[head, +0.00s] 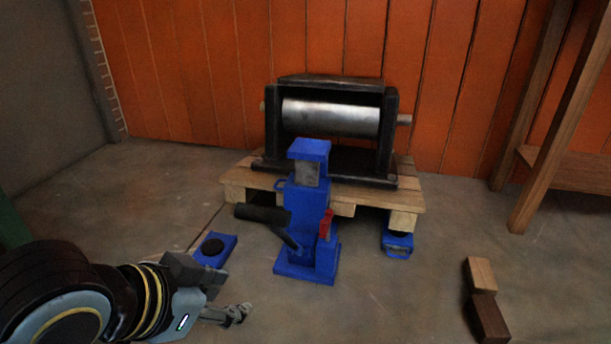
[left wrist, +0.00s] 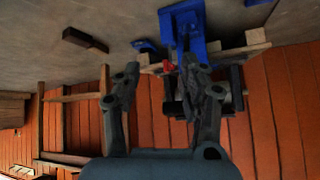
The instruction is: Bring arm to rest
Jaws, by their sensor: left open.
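My left gripper (head: 236,314) is at the lower left of the head view, in front of and to the left of a blue hand press (head: 308,220). It is empty and apart from the press. In the left wrist view the two fingers of the left gripper (left wrist: 160,82) stand apart, with the blue press (left wrist: 183,22) beyond them. The press has a black handle (head: 262,214) pointing left and a red lever (head: 326,224). My right gripper is not in view.
A steel roller in a black frame (head: 272,140) stands on a wooden pallet (head: 408,194) behind the press. Small blue jacks sit left (head: 226,242) and right (head: 398,250). Wooden blocks (head: 482,274) lie at the right. A wooden rack (head: 560,120) stands far right. The front floor is clear.

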